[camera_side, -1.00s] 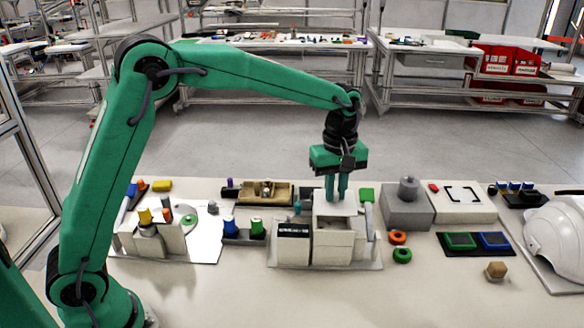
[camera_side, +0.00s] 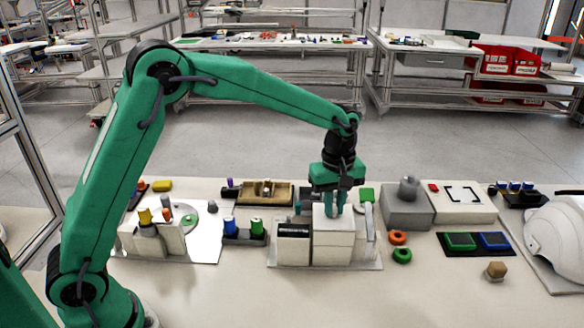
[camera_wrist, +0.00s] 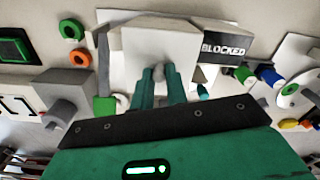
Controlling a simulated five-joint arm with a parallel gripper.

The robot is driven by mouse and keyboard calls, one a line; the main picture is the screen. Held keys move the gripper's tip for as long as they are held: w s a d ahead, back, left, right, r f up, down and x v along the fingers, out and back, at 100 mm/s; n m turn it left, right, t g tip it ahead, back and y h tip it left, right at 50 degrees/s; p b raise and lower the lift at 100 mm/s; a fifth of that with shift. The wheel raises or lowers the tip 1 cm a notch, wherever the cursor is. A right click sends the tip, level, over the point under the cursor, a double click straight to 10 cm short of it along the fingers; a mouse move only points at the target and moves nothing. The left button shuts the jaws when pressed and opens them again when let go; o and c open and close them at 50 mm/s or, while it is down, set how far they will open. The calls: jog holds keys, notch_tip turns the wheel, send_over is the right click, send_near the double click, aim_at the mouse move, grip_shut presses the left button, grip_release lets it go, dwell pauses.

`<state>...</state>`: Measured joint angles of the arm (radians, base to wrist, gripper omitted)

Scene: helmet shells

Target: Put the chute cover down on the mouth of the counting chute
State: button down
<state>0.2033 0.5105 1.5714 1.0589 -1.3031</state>
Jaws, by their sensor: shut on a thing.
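The counting chute (camera_side: 333,251) is a pale box on a plate in the middle of the bench. The chute cover (camera_side: 333,224) is pale, with a small grey knob, and lies over the chute's mouth, hiding the opening. I cannot tell whether it rests fully flat. My gripper (camera_side: 335,213) points down just above the chute, shut on the cover's knob. In the wrist view, my gripper (camera_wrist: 160,80) has its two green fingers on either side of the knob, over the pale cover (camera_wrist: 155,45).
A dark panel reading BLOCKED (camera_wrist: 222,48) adjoins the chute; it stands left of it in the side view. A pale upright lever (camera_side: 369,222) and green block (camera_side: 366,195) stand close right. Orange (camera_side: 397,238) and green rings (camera_side: 402,255) lie farther right. The front bench is clear.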

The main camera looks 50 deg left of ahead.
aim_at(334, 207)
jog(key=shift+f, duration=0.1)
jog(key=c, duration=1.4)
grip_release()
notch_tip(334, 207, up, 12)
jog(key=shift+r, duration=0.2)
jog(key=shift+s, duration=0.1)
